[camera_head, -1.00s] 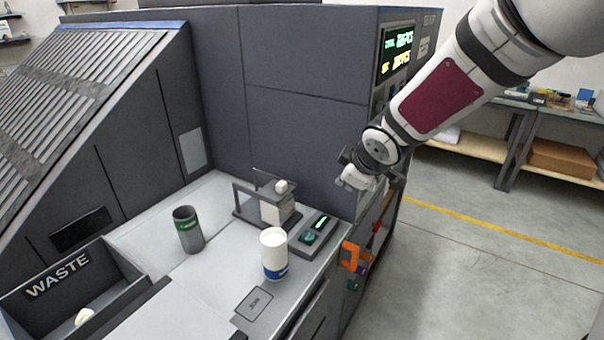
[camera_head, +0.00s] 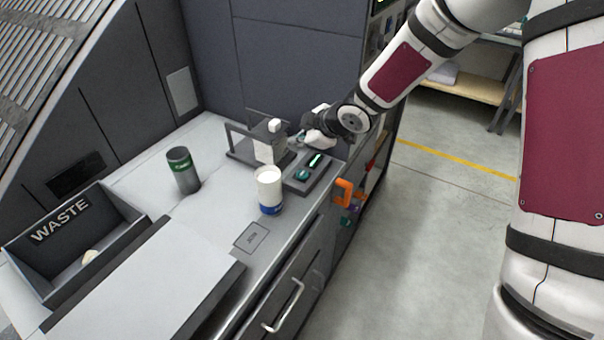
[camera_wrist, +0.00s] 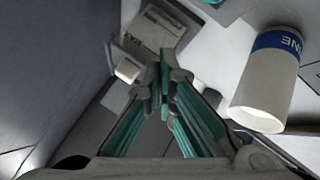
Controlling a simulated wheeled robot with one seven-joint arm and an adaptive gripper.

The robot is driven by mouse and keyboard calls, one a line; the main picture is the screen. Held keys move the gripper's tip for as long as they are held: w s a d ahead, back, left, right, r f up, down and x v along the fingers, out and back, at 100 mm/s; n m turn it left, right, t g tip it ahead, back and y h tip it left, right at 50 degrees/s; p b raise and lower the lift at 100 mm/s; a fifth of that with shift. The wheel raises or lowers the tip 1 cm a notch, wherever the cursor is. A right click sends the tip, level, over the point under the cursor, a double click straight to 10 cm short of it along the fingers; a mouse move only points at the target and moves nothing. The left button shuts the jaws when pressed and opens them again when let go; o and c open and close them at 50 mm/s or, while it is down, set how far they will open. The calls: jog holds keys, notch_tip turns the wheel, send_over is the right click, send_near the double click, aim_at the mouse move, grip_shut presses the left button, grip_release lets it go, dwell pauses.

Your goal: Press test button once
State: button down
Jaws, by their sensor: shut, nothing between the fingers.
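A dark control box (camera_head: 312,180) sits on the bench near its right edge. I cannot read a label that says which one is the test button.
A white cup with a blue band (camera_head: 268,190) stands in front of the box and also shows in the wrist view (camera_wrist: 268,85). A fixture with a white block (camera_head: 268,150) stands to the left. A grey-green can (camera_head: 183,170) and a waste bin (camera_head: 122,212) are farther left.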

jog(key=b, duration=0.6)
send_over(300, 175)
notch_tip(300, 175, down, 6)
jog(key=shift+w+f, duration=0.1)
jog(key=shift+f, duration=0.1)
jog(key=shift+f+b, duration=0.9)
jog(key=shift+f, duration=0.1)
jog(key=shift+f+b, duration=0.4)
jog(key=shift+f+b, duration=0.45)
jog(key=shift+f, duration=0.05)
dwell(1.0)
dwell(0.4)
jog(key=shift+r+p, duration=0.9)
jog(key=shift+r, duration=0.05)
